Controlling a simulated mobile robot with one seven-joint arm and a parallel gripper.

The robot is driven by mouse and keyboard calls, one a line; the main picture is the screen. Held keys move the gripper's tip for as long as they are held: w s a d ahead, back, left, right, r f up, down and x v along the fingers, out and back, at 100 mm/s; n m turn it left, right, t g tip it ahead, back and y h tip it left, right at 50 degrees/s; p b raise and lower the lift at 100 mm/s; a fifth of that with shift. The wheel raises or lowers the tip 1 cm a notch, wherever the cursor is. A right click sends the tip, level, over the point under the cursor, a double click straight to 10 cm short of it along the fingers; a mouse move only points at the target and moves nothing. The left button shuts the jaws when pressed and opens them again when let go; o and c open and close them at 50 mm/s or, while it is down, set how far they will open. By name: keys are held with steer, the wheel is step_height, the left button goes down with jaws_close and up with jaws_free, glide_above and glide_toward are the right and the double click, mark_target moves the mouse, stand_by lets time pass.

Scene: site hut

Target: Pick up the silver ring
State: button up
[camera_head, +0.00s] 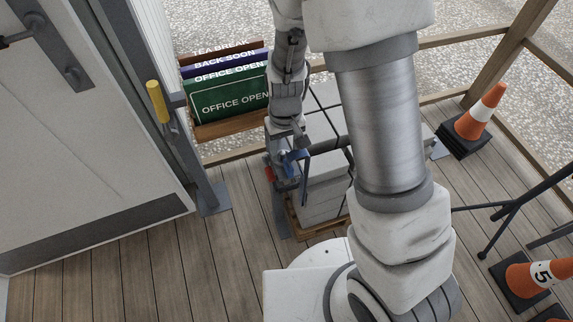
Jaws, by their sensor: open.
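I cannot make out a silver ring in the head view; it may be hidden or too small to tell. My gripper (287,168) points down at the left end of a stack of pale grey blocks (322,200), close to a post. Its jaws are open, and I see nothing held between them. Small blue (297,156) and red (269,174) parts show around the fingertips; I cannot tell what they belong to. My arm covers the middle of the view and hides part of the stack.
A wooden rack (232,129) of signs stands left of my gripper, beside a post with a yellow grip (157,102) and a white door (75,150). Traffic cones (480,112) and dark stand legs (510,213) are at right. The plank floor (130,265) is clear at lower left.

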mark_target(287, 159)
step_height(287, 159, down, 4)
steer(key=shift+s+d+r+b, duration=0.1)
steer(key=shift+s+d+b, duration=0.05)
steer(key=shift+b, duration=0.45)
jaws_close()
